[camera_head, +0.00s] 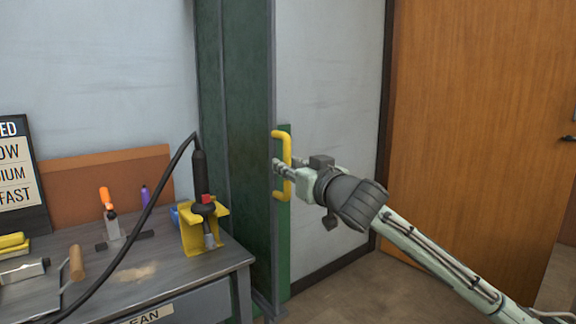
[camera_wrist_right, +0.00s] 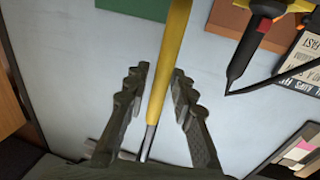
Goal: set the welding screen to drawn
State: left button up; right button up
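The welding screen (camera_head: 236,130) is a tall dark green panel standing beside the workbench in the head view. A yellow bar handle (camera_head: 287,147) is on a green strip at its right edge. My right gripper (camera_head: 281,170) is at the handle's middle to lower part, reaching from the right. In the right wrist view, the yellow handle (camera_wrist_right: 172,55) runs between the two fingers of my right gripper (camera_wrist_right: 160,80). The fingers are apart, with a gap showing on the left side of the bar. My left gripper is not in view.
A grey workbench (camera_head: 205,268) at left carries a yellow holder (camera_head: 192,235) with a black corded tool (camera_head: 199,170), an orange-handled tool (camera_head: 106,199) and other items. A wooden door (camera_head: 480,120) is at right. Bare floor (camera_head: 350,295) lies in front of the pale wall.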

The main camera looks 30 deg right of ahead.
jog(key=shift+o, duration=0.6)
jog(key=s, duration=0.7)
jog(key=shift+s+a, duration=0.2)
jog(key=shift+a, duration=0.25)
jog(key=s+d+f+g+h, duration=0.15)
jog(key=f+g, duration=0.25)
jog(key=f, duration=1.2)
jog(key=s+f+g+y, duration=0.1)
jog(key=s+f+g, duration=0.15)
jog(key=f, duration=1.35)
jog(key=s+a+f+n+g, duration=0.1)
jog(key=s+a+f+g, duration=0.1)
jog(key=s+f, duration=0.4)
jog(key=s+a+f+n+g+y, duration=0.1)
jog(key=s+a+f+g, duration=0.2)
jog(key=f, duration=0.7)
jog(key=s+a+f+n+g, duration=0.1)
jog(key=s+a+f+g, duration=0.2)
jog(key=s+a+f, duration=0.3)
jog(key=s+f, duration=0.3)
jog(key=shift+s+a, duration=0.2)
jog(key=shift+a, duration=0.05)
